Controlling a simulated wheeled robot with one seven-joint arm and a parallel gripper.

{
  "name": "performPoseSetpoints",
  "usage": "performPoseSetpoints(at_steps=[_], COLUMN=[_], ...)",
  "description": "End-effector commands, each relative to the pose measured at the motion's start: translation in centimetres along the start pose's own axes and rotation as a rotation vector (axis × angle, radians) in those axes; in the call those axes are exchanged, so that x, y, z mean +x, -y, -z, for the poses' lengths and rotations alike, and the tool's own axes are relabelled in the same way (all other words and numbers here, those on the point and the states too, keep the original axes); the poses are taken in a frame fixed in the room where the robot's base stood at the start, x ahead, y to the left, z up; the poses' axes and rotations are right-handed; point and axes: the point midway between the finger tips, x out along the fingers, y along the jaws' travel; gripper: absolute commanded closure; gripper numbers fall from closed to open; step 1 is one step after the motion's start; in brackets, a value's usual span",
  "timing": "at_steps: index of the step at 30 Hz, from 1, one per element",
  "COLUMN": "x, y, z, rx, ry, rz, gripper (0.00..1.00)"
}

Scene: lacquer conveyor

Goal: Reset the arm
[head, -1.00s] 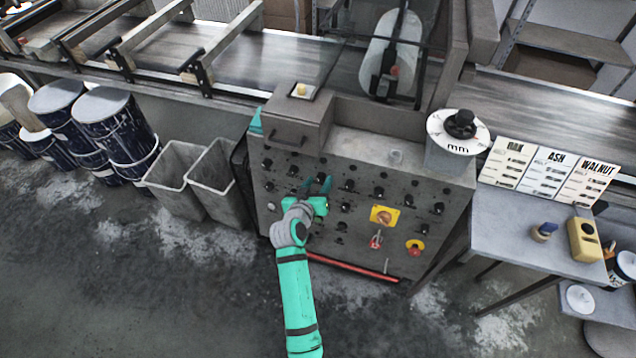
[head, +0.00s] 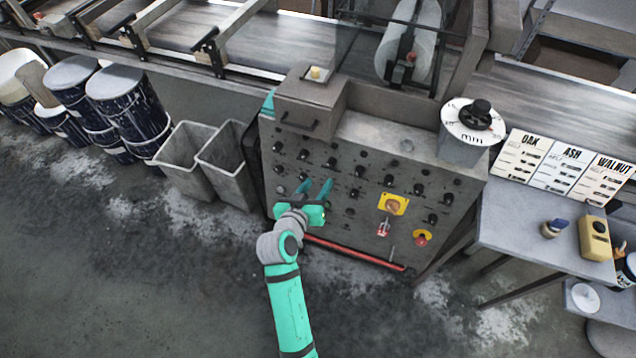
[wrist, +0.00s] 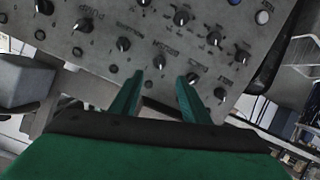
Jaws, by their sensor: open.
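My gripper (head: 316,188) is at the lower left part of the control panel (head: 350,215), with its two teal fingers apart and nothing between them. In the wrist view, the open fingers (wrist: 160,92) point toward the panel face (wrist: 110,52), which carries several black knobs. I cannot tell whether a fingertip touches the panel. My teal arm reaches up from the bottom of the head view.
Two grey bins (head: 228,165) stand left of the panel, with blue-stained drums (head: 130,100) beyond. A table (head: 520,220) at right holds a yellow device (head: 594,238) and wood cards (head: 565,165). A round mm dial (head: 472,122) tops the panel's right end. The floor at lower left is clear.

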Motion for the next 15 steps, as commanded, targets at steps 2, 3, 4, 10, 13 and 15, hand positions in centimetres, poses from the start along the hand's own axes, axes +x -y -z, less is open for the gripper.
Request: performPoseSetpoints(at_steps=[2,3,4,10,13,15], x=[0.01,0.02,0.02,0.04,-0.01,-0.27], y=[0.01,0.0,0.0,-0.01,0.0,0.02], z=[0.0,0.0,0.0,0.01,-0.14,-0.76], rx=[0.0,0.0,0.0,0.0,-0.001,-0.003], ry=[0.0,0.0,0.0,0.0,0.0,0.001], rz=[0.0,0.0,0.0,0.0,0.001,0.01], gripper=[0.58,0.58,0.58,0.58,0.58,0.58])
